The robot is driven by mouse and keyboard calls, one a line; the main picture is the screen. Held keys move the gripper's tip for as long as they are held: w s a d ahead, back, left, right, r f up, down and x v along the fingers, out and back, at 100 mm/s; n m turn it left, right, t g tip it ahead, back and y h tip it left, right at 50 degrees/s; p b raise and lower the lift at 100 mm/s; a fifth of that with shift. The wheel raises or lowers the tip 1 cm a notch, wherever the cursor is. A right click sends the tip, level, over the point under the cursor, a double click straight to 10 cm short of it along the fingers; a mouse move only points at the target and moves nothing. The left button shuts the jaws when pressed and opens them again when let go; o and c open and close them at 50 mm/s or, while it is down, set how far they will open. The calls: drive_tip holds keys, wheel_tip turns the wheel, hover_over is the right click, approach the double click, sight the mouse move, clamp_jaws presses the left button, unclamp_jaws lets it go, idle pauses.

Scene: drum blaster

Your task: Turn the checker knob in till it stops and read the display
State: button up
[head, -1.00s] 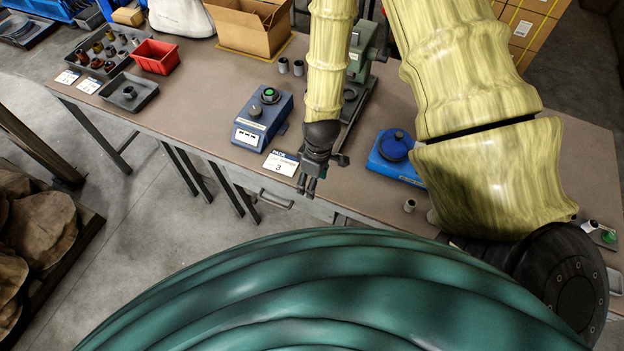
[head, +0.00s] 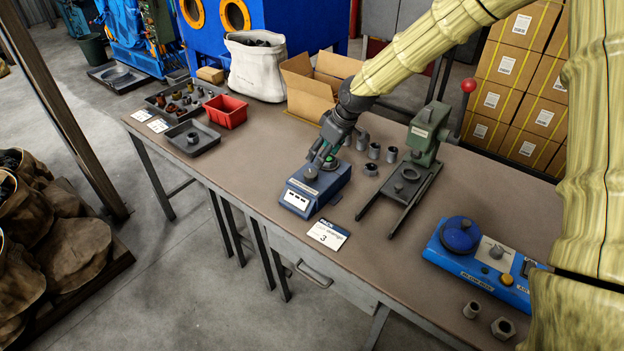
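The checker is a blue box (head: 319,189) on the bench, with a white display panel (head: 297,199) on its front face; any reading is too small to make out. A grey round knob (head: 311,174) sits on its top near the front. A green-ringed round part shows behind the knob, partly covered by my gripper. My gripper (head: 324,156) points down over the top of the checker, just behind the knob. Its fingers are small and dark here, so whether they touch anything or are open cannot be told.
Several grey fittings (head: 374,152) stand right of the checker, beside a green press (head: 424,140). A card marked 3 (head: 327,234) lies in front. A cardboard box (head: 306,90) is behind. A blue unit (head: 478,264) is at right; a red bin (head: 226,111) at left.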

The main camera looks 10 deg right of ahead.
sight(311, 173)
drive_tip(key=shift+p+x, duration=1.25)
drive_tip(key=shift+x, duration=4.1)
drive_tip(key=shift+w, duration=0.1)
drive_tip(key=c, duration=1)
